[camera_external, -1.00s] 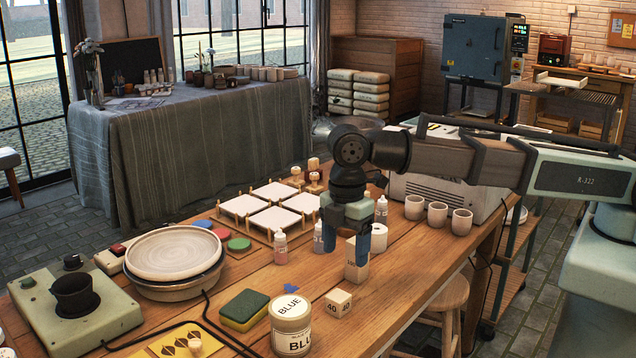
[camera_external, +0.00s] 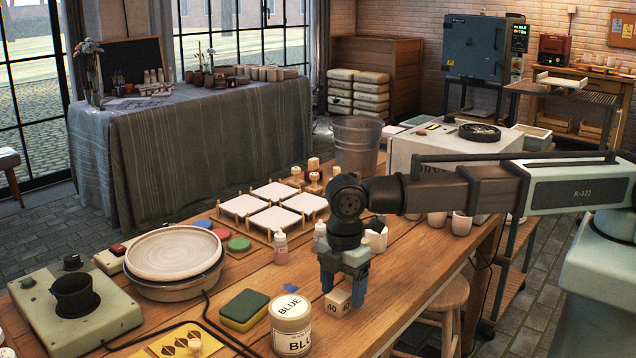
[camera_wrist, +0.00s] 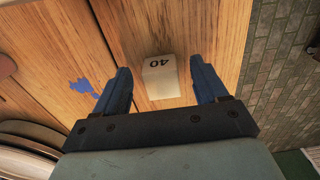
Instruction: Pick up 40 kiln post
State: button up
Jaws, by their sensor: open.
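The 40 kiln post (camera_external: 336,304) is a short cream block marked 40, standing on the wooden table near its front edge. My gripper (camera_external: 344,286) is open, pointing down, with its blue fingers around the upper part of the block or just above it; I cannot tell which. In the wrist view the block (camera_wrist: 160,78), its 40 upside down, lies between the two open fingertips (camera_wrist: 160,70), with a gap on each side.
A jar labelled BLUE (camera_external: 291,322) and a green-yellow sponge (camera_external: 244,310) stand left of the block. Small bottles (camera_external: 281,249) and white tiles (camera_external: 270,205) are farther back. A blue paint splotch (camera_wrist: 83,88) marks the table.

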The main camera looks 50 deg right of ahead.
jog(key=shift+f, duration=0.95)
jog(key=c, duration=1.1)
